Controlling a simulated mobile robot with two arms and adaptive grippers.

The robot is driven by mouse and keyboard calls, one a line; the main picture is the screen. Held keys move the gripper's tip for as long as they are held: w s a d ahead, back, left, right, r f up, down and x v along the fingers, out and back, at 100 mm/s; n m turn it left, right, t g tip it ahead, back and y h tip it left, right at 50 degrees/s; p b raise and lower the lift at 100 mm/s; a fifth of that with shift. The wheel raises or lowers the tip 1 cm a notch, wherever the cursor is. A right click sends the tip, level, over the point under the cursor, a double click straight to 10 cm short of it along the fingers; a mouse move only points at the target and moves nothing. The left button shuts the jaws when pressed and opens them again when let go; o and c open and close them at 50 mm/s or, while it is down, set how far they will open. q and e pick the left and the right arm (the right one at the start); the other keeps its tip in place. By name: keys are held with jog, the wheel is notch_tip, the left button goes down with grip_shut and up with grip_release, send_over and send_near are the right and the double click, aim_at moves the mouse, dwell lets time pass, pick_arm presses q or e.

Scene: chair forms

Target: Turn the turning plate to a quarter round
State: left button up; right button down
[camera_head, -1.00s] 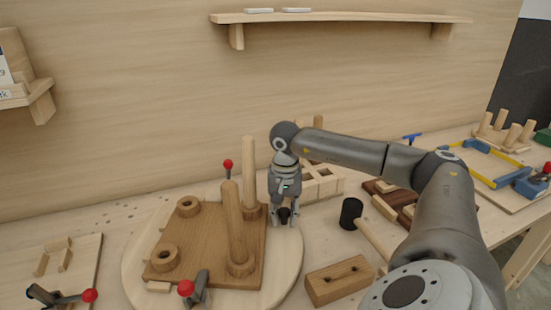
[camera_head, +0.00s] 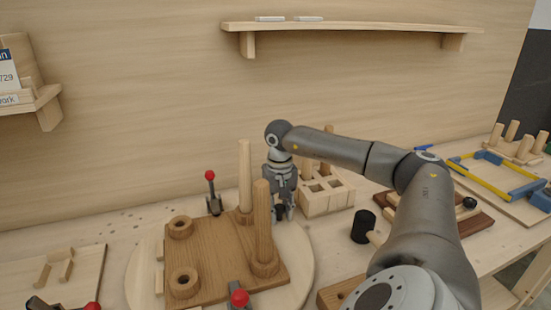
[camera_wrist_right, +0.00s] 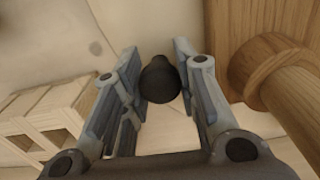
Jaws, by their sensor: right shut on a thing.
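The turning plate (camera_head: 303,262) is a round pale wooden disc on the bench. It carries a brown board (camera_head: 215,262) with two upright posts (camera_head: 263,225) and two rings (camera_head: 184,281). Red-knobbed clamps stand at the board's far side (camera_head: 213,192) and near side (camera_head: 239,297). My right gripper (camera_head: 284,212) is at the plate's far right edge, beside the posts. In the right wrist view its fingers (camera_wrist_right: 158,55) are shut on a round black knob (camera_wrist_right: 160,83), which hides part of the plate. My left gripper is not in view.
A pale slotted wooden box (camera_head: 327,196) stands close to the right of my gripper. A black-headed mallet (camera_head: 363,227) and a wooden block (camera_head: 340,293) lie right of the plate. A shelf (camera_head: 350,28) hangs on the back wall.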

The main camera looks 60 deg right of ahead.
jog(key=shift+w, duration=0.2)
dwell(0.4)
jog(key=c, duration=1.1)
grip_release()
notch_tip(320, 180, up, 12)
jog(key=shift+r, duration=0.1)
